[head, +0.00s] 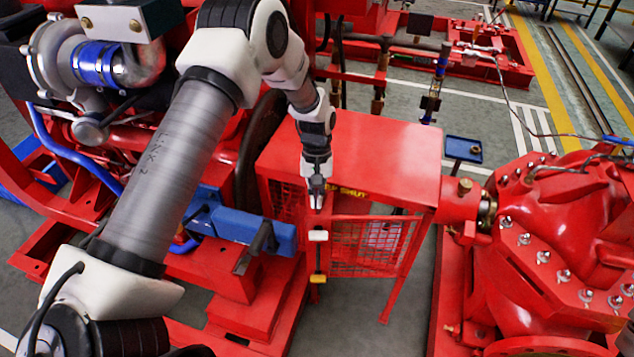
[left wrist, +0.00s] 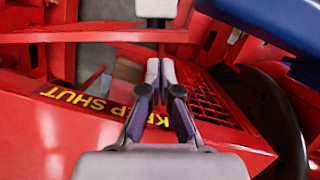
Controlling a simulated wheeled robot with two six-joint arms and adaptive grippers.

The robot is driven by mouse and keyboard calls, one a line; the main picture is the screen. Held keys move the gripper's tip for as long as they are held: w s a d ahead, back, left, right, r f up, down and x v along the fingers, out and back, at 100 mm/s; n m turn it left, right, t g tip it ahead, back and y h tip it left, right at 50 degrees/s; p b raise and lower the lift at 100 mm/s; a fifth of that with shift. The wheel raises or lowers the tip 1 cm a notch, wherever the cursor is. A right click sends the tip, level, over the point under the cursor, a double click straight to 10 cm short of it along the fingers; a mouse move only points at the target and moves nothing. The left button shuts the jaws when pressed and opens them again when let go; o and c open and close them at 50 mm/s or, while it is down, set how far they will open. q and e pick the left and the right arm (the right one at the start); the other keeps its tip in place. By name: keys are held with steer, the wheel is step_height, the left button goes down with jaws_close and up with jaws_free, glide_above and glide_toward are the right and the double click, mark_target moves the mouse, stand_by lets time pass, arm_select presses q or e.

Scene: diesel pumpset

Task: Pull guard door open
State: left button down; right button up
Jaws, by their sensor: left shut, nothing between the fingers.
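The red guard housing (head: 360,150) stands in the middle of the head view. Its mesh guard door (head: 375,247) is on the near side, with a white block (head: 318,235) and a yellow-ended vertical handle (head: 318,262) at its left edge. My left gripper (head: 317,200) points down just above the white block, apart from it, its fingers closed and empty. In the left wrist view the fingertips (left wrist: 160,65) meet beside the "KEEP SHUT" label (left wrist: 85,102); the white block (left wrist: 156,8) is at the top edge. A gap shows between housing and door bar. My right gripper is out of view.
A blue block (head: 265,233) with a dark lever sits left of the door. A red pump casing (head: 560,240) with several bolts is close on the right. The engine with a blue hose (head: 95,62) fills the upper left. Grey floor (head: 345,325) is clear below the door.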

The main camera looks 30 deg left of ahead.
arm_select(q)
steer(key=x, duration=0.4)
steer(key=shift+w+f, duration=0.1)
